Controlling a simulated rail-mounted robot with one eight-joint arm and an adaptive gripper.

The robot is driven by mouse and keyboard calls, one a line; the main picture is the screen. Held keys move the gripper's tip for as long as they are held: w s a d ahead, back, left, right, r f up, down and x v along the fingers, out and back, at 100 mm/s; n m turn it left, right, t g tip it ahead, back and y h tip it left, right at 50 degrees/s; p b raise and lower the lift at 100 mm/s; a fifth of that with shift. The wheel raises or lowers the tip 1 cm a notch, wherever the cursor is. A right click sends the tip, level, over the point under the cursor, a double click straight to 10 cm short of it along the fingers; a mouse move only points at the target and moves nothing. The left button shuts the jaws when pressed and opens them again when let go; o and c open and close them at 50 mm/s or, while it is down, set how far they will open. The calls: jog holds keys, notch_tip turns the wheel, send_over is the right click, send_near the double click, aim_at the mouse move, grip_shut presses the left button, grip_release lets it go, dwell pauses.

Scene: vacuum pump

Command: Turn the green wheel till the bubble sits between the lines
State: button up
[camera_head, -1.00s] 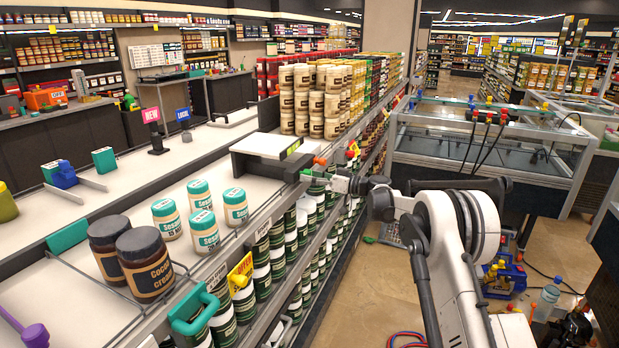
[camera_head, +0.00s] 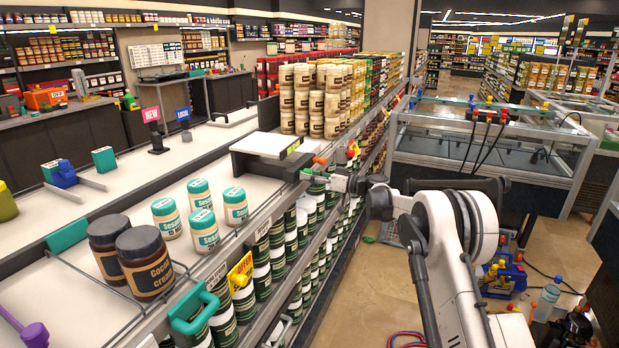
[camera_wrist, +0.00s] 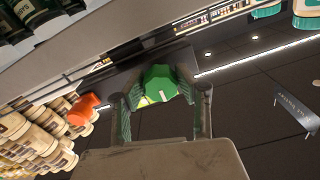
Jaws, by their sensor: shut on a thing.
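The green wheel (camera_wrist: 160,81) is a faceted green knob in the wrist view. It sits between the two fingers of my gripper (camera_wrist: 158,96), which are shut on it. A small yellow and white patch shows at its lower left edge; I cannot tell what it is. In the head view my gripper (camera_head: 340,183) is at the shelf's front edge, beside the grey raised platform (camera_head: 265,145). The wheel is too small there to make out apart from the fingers. No bubble or lines can be made out in either view.
An orange knob (camera_wrist: 83,109) is left of my gripper in the wrist view. Stacked cream jars (camera_head: 316,100) stand behind the platform.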

jog(key=shift+m, duration=0.3)
jog(key=m+b, duration=0.2)
jog(key=shift+f+m, duration=0.1)
jog(key=shift+m, duration=0.3)
jog(key=m+b, duration=0.1)
jog(key=m, duration=0.2)
jog(key=shift+s+m+b, duration=0.1)
jog(key=shift+m+b, duration=0.2)
jog(key=shift+m, duration=0.1)
jog(key=m+b, duration=0.1)
jog(key=m, duration=0.5)
jog(key=shift+r+b, duration=0.2)
jog(key=shift+b, duration=0.1)
jog(key=shift+m, duration=0.3)
jog(key=o, duration=1.1)
jog(key=shift+o, duration=0.2)
jog(key=v, duration=1.2)
